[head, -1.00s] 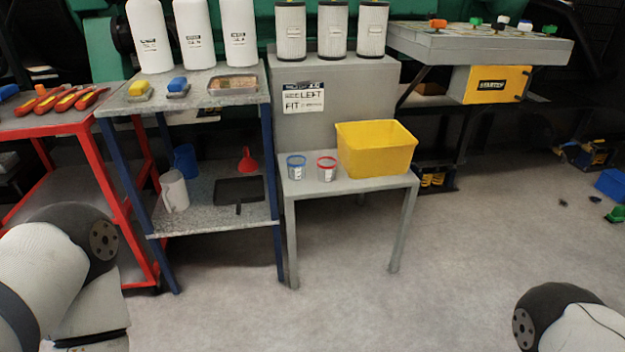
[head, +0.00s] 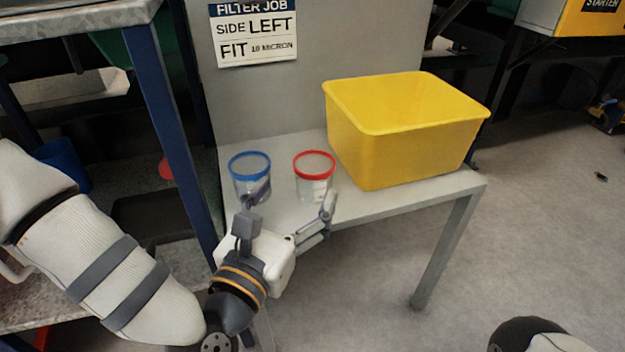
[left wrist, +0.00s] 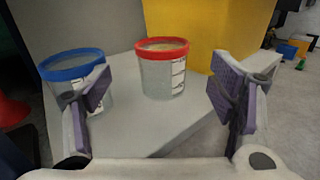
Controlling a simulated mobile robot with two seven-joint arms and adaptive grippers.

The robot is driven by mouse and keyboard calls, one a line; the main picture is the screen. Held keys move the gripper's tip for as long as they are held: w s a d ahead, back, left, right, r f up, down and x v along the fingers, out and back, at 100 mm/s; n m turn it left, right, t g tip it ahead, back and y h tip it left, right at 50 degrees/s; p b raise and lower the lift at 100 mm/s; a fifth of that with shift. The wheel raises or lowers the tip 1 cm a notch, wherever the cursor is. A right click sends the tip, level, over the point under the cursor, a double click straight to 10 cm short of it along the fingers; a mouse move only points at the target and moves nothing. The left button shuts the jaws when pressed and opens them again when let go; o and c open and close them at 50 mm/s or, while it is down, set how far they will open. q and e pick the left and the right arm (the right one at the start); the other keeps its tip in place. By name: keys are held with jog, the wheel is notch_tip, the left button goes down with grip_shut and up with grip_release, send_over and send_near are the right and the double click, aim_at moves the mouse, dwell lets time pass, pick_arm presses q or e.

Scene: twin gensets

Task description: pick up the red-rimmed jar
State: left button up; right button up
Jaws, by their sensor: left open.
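The red-rimmed jar (head: 314,187) is a small clear jar with a white label, standing upright on the low grey bench (head: 385,208). It also shows in the left wrist view (left wrist: 163,75), ahead of and between my fingers. My left gripper (head: 292,198) is open and empty at the bench's front edge, just short of the jar. In the left wrist view, the two purple-padded fingers of my left gripper (left wrist: 166,103) are spread wide. A blue-rimmed jar (head: 248,185) stands to the left, partly behind the left finger. My right gripper is not seen.
A yellow bin (head: 400,140) stands on the bench right of the red-rimmed jar, close behind it. A blue-legged rack (head: 168,120) is to the left. A filter job sign (head: 254,35) is on the grey panel behind.

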aim_at(320, 156)
pick_arm(q)
jog(key=b+x, duration=0.2)
jog(key=x, duration=0.6)
jog(key=shift+d+r, duration=0.15)
jog(key=c, duration=1.2)
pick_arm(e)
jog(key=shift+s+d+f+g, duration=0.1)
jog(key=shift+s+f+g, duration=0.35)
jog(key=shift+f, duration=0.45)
